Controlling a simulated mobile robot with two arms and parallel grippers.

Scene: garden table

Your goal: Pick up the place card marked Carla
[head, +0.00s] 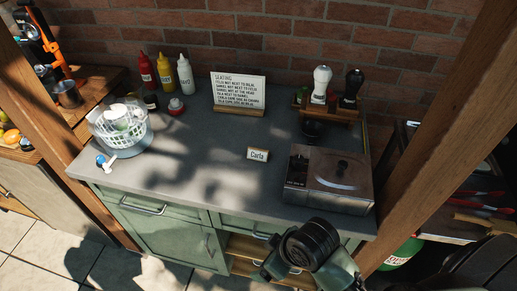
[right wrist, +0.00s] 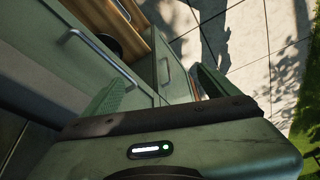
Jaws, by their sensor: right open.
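The place card marked Carla (head: 258,154) is a small white card in a wooden base, upright on the grey counter (head: 205,165) near the middle in the head view. My right gripper (head: 308,266) is at the bottom of the head view, in front of the cabinet and well apart from the card. In the right wrist view, the right gripper (right wrist: 155,92) has its two green fingers spread with nothing between them; the card is not seen there. My left gripper is in neither view.
A metal box with a lid (head: 328,180) stands right of the card. A seating sign (head: 238,92), sauce bottles (head: 165,74) and a wooden rack (head: 325,108) line the back. The counter around the card is clear.

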